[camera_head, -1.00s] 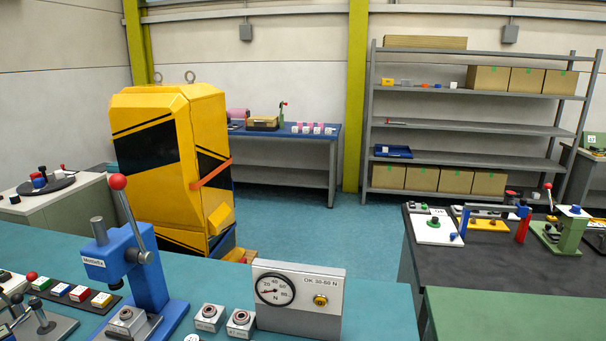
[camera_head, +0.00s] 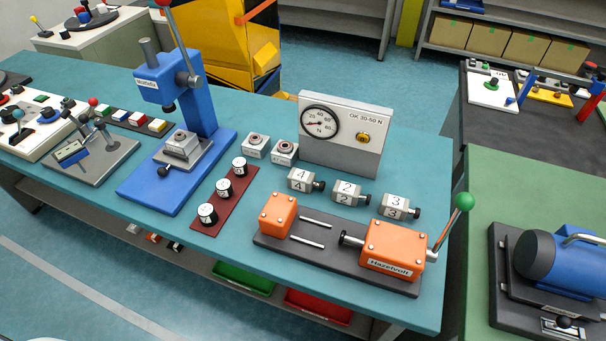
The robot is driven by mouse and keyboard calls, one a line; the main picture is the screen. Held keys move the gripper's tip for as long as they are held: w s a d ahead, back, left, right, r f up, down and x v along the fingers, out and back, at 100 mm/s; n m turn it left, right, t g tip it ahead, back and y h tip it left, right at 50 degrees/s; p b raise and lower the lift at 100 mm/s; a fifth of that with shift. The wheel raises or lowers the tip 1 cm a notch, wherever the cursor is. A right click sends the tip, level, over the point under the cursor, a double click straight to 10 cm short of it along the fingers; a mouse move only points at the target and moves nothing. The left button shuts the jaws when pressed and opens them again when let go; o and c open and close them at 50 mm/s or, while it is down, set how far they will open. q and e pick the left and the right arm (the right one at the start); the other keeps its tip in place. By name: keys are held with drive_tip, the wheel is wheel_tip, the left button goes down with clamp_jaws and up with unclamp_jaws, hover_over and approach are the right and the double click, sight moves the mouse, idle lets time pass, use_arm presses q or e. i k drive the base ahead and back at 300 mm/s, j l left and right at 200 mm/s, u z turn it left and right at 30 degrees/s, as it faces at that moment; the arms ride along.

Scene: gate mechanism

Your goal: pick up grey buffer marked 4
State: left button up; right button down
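The grey buffer marked 4 (camera_head: 301,180) lies on the teal bench top, a small grey block with white number labels and a black knob on its right end. It is the leftmost of a row of three, with the buffer marked 2 (camera_head: 346,193) and the buffer marked 3 (camera_head: 395,206) to its right. It stands in front of the grey gauge box (camera_head: 340,157) and behind the orange clamp fixture (camera_head: 392,247). Nothing touches it that I can see. Neither of my grippers is in view.
A dark red strip (camera_head: 226,205) with three black and white cylinders lies left of the buffers. Two grey blocks with rings (camera_head: 285,152) sit behind. A blue lever press (camera_head: 190,120) stands further left. The fixture's green-knobbed lever (camera_head: 463,201) rises at the right.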

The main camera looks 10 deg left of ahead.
sight(298, 179)
drive_tip(key=k+j+z, duration=0.15)
drive_tip(key=z, duration=0.25)
drive_tip(key=k+j+z, duration=0.1)
drive_tip(key=z, duration=0.35)
drive_tip(key=k+l, duration=0.05)
drive_tip(key=k, duration=0.05)
